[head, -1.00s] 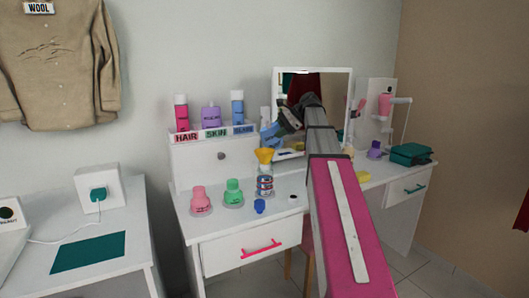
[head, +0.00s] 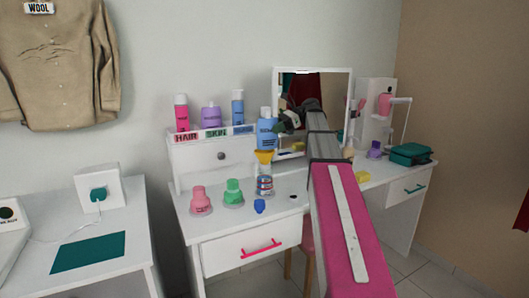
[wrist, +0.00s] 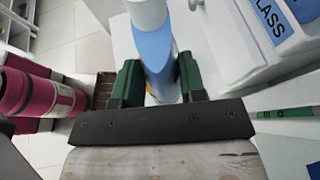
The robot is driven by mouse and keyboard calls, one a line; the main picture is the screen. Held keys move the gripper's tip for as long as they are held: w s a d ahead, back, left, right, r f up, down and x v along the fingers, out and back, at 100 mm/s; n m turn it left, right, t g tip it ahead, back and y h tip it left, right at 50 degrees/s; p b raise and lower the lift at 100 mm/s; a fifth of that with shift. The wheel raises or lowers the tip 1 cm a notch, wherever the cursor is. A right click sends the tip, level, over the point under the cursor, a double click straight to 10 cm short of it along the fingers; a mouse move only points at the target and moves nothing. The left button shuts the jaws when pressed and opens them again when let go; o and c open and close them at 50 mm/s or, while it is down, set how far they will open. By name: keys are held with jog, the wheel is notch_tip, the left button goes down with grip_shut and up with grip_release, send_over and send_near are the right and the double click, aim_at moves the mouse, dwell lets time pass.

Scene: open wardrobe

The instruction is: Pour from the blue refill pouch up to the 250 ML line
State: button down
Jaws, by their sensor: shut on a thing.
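The blue refill pouch (head: 266,133), with a white top, stands upright just above and behind the yellow funnel (head: 264,156). My gripper (head: 281,125) is shut on it from the right. In the wrist view, the pouch (wrist: 155,50) sits between my two green fingers (wrist: 157,78). The funnel sits in the mouth of a small clear bottle (head: 265,188) with red and dark bands. Blue shows inside the bottle, but its level against the 250 ML line is too small to read. A small blue cap (head: 260,206) lies in front of the bottle.
Pink (head: 201,200) and green (head: 233,193) bottles stand left of the clear bottle. A shelf labelled HAIR and SKIN (head: 200,155) rises behind, holding several bottles. A mirror (head: 340,100) stands behind my gripper. A teal case (head: 410,153) lies at the right.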

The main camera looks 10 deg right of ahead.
aim_at(276, 119)
jog(key=shift+r, duration=0.15)
jog(key=shift+r, duration=1.35)
